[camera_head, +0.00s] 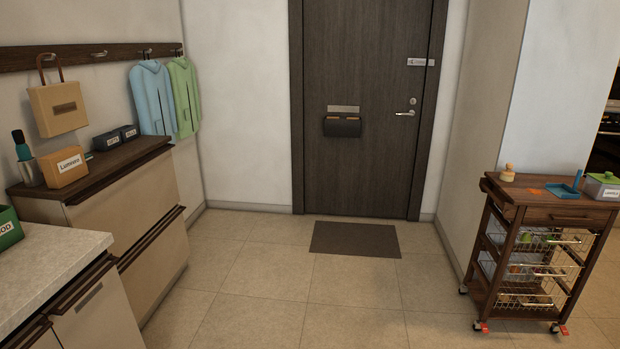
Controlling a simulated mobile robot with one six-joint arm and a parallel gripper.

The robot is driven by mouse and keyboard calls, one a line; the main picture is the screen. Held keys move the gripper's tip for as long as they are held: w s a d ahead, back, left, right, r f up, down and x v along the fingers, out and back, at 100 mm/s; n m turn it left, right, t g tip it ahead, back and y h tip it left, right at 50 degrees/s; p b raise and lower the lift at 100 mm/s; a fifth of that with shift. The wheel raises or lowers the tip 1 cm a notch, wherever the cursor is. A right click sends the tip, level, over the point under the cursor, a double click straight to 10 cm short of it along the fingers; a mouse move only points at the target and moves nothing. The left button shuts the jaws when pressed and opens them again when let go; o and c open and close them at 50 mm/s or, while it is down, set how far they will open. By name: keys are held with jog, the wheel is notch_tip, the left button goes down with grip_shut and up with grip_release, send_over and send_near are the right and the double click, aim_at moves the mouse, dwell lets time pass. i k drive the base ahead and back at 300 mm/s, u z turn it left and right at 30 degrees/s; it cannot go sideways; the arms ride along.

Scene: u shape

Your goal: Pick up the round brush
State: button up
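A small, round, light wooden item with a knob on top (508,173) looks like the round brush. It stands upright at the back left corner of the dark wooden top of a rolling cart (546,199), on the right side of the head view. Nothing covers it. Its bristles are too small to make out. My gripper is not in view.
On the cart are an orange patch (536,191), a blue dustpan-like item (564,190) and a grey box with a green lid (603,185). Cabinets (125,235) line the left. A doormat (355,239) lies before the closed door (365,110). The middle floor is clear.

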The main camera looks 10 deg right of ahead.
aim_at(506, 176)
jog(key=z, duration=0.05)
jog(key=i, duration=2.45)
jog(key=z, duration=0.75)
jog(key=i, duration=1.4)
jog(key=z, duration=0.35)
